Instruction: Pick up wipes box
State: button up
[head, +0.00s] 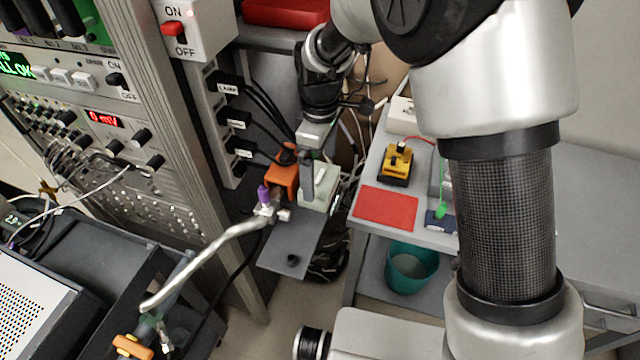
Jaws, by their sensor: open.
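My gripper (306,185) points down beside the rack, at the end of my arm. One grey finger shows clearly; the other is hard to make out. A pale grey-green box (322,199) sits just right of and behind that finger, partly covered by it. A small white box (401,116) stands at the back left of the grey table, partly hidden by my arm. I cannot read a label on either box, so I cannot tell which is the wipes box. I see nothing held in my gripper.
An orange object (282,180) is close left of my gripper, by a metal pipe (215,243). The instrument rack (170,110) rises at left. The table carries a red mat (386,207) and a yellow-black device (397,163). A teal bin (411,268) sits below.

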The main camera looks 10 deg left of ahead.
aim_at(319, 179)
jog(key=f, duration=0.5)
jog(key=shift+w+a, duration=0.1)
jog(key=shift+w, duration=0.15)
jog(key=c, duration=1)
